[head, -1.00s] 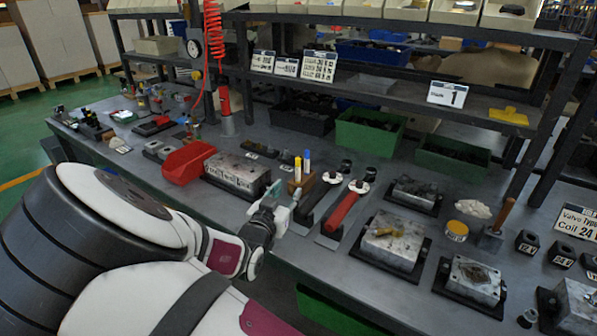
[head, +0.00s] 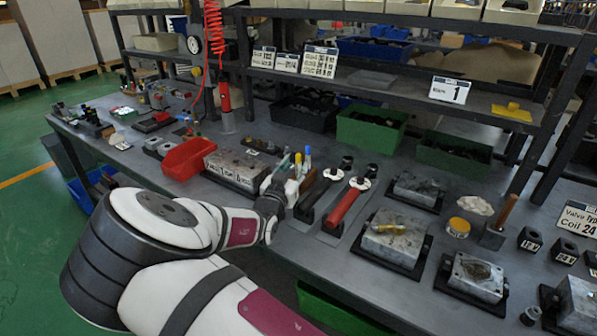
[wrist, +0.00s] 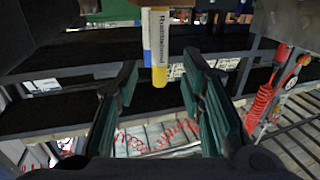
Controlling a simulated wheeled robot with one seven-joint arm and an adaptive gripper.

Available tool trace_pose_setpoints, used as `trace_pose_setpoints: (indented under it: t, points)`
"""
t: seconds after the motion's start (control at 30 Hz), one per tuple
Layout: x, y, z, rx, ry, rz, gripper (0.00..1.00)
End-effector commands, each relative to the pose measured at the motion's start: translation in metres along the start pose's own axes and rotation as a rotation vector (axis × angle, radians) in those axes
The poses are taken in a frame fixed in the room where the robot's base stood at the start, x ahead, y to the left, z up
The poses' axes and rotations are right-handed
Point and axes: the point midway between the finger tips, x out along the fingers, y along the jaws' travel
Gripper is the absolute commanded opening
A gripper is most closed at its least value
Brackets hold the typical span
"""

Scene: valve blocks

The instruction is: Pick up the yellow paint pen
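The yellow paint pen (head: 298,158) stands upright in a wooden holder (head: 308,182) beside a blue-capped pen (head: 307,155). My gripper (head: 287,172) is at the left of the holder, close to the pen. In the wrist view, which looks upside down, the yellow pen (wrist: 159,45) appears between the lines of my two dark green fingers, around their tips. A clear gap shows on both sides of it, and my gripper (wrist: 159,72) is open and empty. The blue-capped pen (wrist: 146,45) shows partly behind it. My gripper hides part of the holder in the head view.
A red-handled tool (head: 347,203) and a black-handled one lie right of the holder. A grey metal block (head: 235,168) and a red bin (head: 188,158) are left. Valve blocks (head: 393,238) sit further right. A shelf (head: 390,90) runs above the bench's back.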

Motion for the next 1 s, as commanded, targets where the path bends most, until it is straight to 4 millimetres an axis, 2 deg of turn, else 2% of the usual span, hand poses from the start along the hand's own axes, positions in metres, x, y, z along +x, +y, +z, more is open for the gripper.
trace_pose_setpoints:
  t: [0.1, 0.23, 0.53, 0.57, 0.7, 1.0]
  points:
    - [0.019, 0.001, -0.001, -0.001, 0.002, 0.001, 0.36]
    - [0.034, 0.001, 0.000, 0.000, 0.001, 0.000, 0.36]
    - [0.038, 0.001, -0.001, 0.000, -0.001, 0.000, 0.36]
    - [0.038, 0.001, -0.001, 0.000, -0.001, 0.000, 0.32]
    - [0.038, 0.001, -0.001, 0.000, -0.001, 0.000, 0.00]
    - [0.038, 0.001, -0.001, 0.000, 0.000, 0.000, 0.00]
